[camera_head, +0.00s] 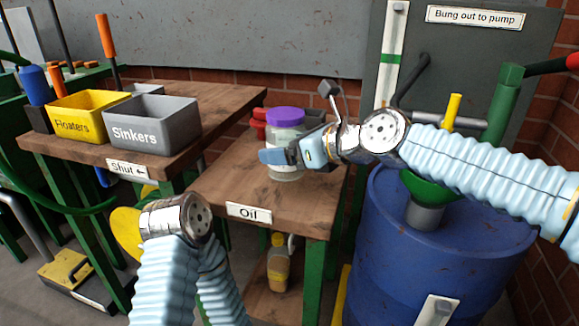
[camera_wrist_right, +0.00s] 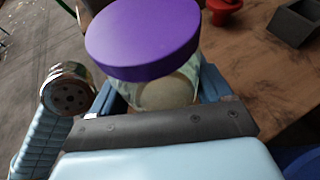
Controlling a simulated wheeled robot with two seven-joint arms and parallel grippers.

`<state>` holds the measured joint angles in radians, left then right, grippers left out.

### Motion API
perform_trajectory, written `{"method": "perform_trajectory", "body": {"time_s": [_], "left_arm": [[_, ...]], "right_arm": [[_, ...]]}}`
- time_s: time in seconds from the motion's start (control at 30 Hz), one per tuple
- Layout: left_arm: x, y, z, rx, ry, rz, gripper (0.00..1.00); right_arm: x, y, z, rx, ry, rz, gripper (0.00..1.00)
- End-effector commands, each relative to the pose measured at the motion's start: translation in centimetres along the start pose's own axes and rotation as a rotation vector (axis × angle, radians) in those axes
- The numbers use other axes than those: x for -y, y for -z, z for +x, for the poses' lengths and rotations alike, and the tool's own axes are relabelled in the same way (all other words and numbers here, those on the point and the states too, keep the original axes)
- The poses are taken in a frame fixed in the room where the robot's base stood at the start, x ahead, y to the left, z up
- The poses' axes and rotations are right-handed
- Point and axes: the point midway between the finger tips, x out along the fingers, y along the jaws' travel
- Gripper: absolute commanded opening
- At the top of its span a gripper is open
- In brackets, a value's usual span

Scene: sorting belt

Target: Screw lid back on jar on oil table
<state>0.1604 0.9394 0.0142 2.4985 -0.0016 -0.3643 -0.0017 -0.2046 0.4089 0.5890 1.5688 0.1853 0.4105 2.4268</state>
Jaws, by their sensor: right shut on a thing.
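The clear jar (camera_head: 287,138) stands upright on the oil table (camera_head: 225,187). The purple lid (camera_head: 285,114) lies over the jar's mouth; I cannot tell whether its thread is engaged. In the right wrist view the lid (camera_wrist_right: 143,38) covers the mouth and the jar (camera_wrist_right: 168,92) shows below it, with something pale inside. My right gripper (camera_head: 280,157) reaches in from the right and is shut around the jar's body below the lid. Its blue fingers (camera_wrist_right: 160,98) lie on either side of the jar. My left wrist shows low at left in the head view, but its fingers are hidden.
A red object (camera_wrist_right: 222,8) and a dark grey open box (camera_wrist_right: 296,22) are behind the jar. A blue drum (camera_head: 430,260) with a green funnel (camera_head: 428,188) stands right. Yellow (camera_head: 88,112) and grey (camera_head: 153,125) bins sit on the left table. The oil table's front is clear.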

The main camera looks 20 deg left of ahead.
Motion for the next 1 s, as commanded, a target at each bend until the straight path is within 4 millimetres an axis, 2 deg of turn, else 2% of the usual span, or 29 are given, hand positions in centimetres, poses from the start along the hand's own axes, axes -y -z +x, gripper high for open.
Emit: {"method": "perform_trajectory", "body": {"time_s": [0.33,0.4,0.6,0.97,1.0], "left_arm": [[0.1,0.0,0.1,0.0,0.0,0.0,0.98],[0.2,0.0,0.3,-0.001,0.001,-0.001,0.98],[0.7,0.2,0.9,-0.005,0.004,-0.004,0.98],[0.7,0.2,1.0,-0.006,0.005,-0.004,0.98],[0.8,0.2,1.0,-0.006,0.005,-0.005,0.98]], "right_arm": [[0.3,0.3,0.2,0.001,0.001,0.001,0.0],[0.9,1.0,0.4,0.001,0.002,0.003,0.0],[0.9,3.6,1.5,0.0,0.001,0.001,0.0],[0.8,3.8,1.6,0.002,0.001,0.0,0.0],[0.8,3.9,1.7,0.001,0.001,0.0,0.8]]}}
